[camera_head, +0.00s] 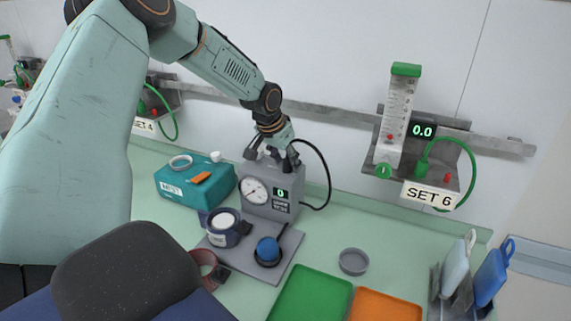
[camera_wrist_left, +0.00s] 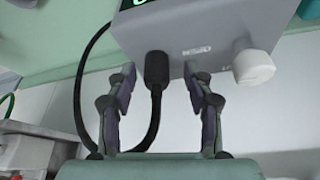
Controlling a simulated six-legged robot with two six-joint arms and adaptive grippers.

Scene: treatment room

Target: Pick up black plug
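The black plug (camera_wrist_left: 157,68) stands in the top of the grey device (camera_wrist_left: 215,40), with its black cable running from its free end and looping to the left in the wrist view. The device also shows in the head view (camera_head: 284,203), with a round gauge and a small green display. My left gripper (camera_wrist_left: 159,84) is open, with one finger on each side of the plug and visible gaps between. In the head view the left gripper (camera_head: 271,154) is over the device's top and largely hides the plug. My right gripper is not in view.
A white knob (camera_wrist_left: 253,67) is beside the right finger. A green tray (camera_head: 311,298), orange tray (camera_head: 385,306) and grey dish (camera_head: 353,262) are farther right. A wall rail (camera_head: 330,125) runs behind.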

